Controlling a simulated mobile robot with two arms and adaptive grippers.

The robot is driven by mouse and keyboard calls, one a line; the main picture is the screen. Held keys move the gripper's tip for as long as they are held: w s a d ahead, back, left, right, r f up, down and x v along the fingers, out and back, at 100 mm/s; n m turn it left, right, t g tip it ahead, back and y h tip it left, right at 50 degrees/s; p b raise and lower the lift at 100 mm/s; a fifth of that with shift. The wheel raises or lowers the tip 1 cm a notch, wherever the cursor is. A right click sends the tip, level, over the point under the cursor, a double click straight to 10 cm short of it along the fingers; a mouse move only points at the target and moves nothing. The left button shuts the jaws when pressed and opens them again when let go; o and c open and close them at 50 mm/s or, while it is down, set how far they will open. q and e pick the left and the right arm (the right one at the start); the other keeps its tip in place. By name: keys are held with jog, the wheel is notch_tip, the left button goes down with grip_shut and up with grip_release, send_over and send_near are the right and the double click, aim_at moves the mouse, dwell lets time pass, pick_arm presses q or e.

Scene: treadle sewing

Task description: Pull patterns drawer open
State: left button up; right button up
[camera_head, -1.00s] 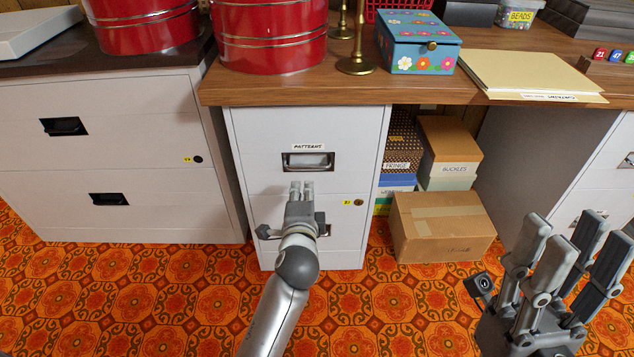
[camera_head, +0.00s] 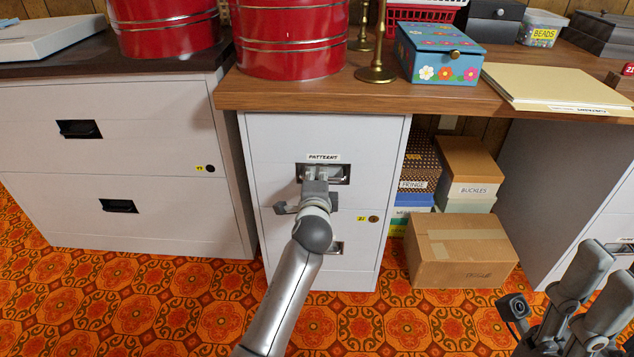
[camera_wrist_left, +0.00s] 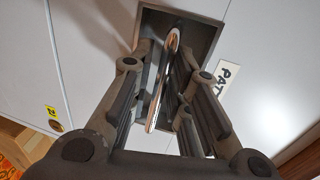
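The patterns drawer (camera_head: 270,150) is the top drawer of a pale cabinet under the wooden worktop. Its front looks flush with the cabinet. Its label (camera_head: 324,158) sits above a recessed metal handle (camera_head: 340,174). My left gripper (camera_head: 317,173) is at this handle and hides part of it. In the left wrist view the handle bar (camera_wrist_left: 158,90) runs between the fingers of my left gripper (camera_wrist_left: 163,62), which reach into the dark recess. The fingers stand apart with the bar between them; firm contact does not show. My right gripper (camera_head: 590,290) is open and empty at lower right, partly cut off.
A lower drawer handle (camera_head: 337,248) shows beside my left arm. A cardboard box (camera_head: 462,250) stands on the floor right of the cabinet. Red tins (camera_head: 290,40), a flowered box (camera_head: 440,52) and folders (camera_head: 550,88) lie on the worktop. Patterned floor in front is clear.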

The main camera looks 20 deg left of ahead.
pick_arm(q)
grip_shut()
dwell(0.4)
